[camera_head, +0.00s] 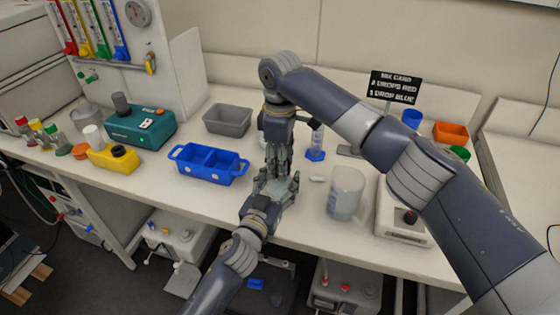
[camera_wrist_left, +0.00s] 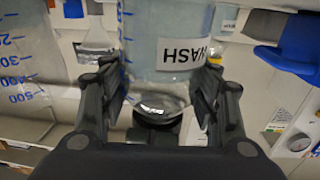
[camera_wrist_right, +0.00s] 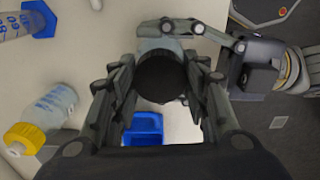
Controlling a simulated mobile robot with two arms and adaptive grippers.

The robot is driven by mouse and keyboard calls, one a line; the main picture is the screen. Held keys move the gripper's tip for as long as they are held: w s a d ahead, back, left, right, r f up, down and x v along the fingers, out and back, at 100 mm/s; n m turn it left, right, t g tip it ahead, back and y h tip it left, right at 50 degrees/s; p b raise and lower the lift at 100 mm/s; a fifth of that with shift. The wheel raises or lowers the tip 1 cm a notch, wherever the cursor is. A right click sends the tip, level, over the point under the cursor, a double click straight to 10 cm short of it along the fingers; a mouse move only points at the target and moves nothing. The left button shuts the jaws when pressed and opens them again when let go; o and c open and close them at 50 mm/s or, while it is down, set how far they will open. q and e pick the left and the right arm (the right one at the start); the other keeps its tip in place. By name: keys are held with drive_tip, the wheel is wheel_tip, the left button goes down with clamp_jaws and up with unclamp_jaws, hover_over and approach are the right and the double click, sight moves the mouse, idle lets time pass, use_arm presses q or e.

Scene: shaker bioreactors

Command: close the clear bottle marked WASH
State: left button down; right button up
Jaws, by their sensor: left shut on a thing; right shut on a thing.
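The clear WASH bottle (camera_wrist_left: 165,45) is between the fingers of my left gripper (camera_wrist_left: 160,100); its label reads upside down in the left wrist view. In the head view my left gripper (camera_head: 275,182) is shut on it at the bench's front edge, and the bottle is mostly hidden. My right gripper (camera_head: 278,152) is directly above, pointing down, shut on a round black cap (camera_wrist_right: 161,77). The cap also shows at the bottle's neck in the left wrist view (camera_wrist_left: 158,118). I cannot tell whether it is seated or screwed tight.
A blue divided tray (camera_head: 241,174) is to the left, with a grey bin (camera_head: 227,120) behind. A beaker (camera_head: 346,192) and a white device with a black knob (camera_head: 405,232) are to the right. A yellow-capped bottle (camera_wrist_right: 47,117) and a blue-based cylinder (camera_head: 316,152) stand close by.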

use_arm(q)
drive_tip(key=shift+f, duration=0.1)
use_arm(e)
drive_tip(key=m, duration=1)
drive_tip(key=o, duration=1.2)
drive_tip(key=shift+o, duration=0.2)
wheel_tip(320, 180, up, 12)
use_arm(q)
drive_tip(key=shift+c, duration=2.4)
unclamp_jaws()
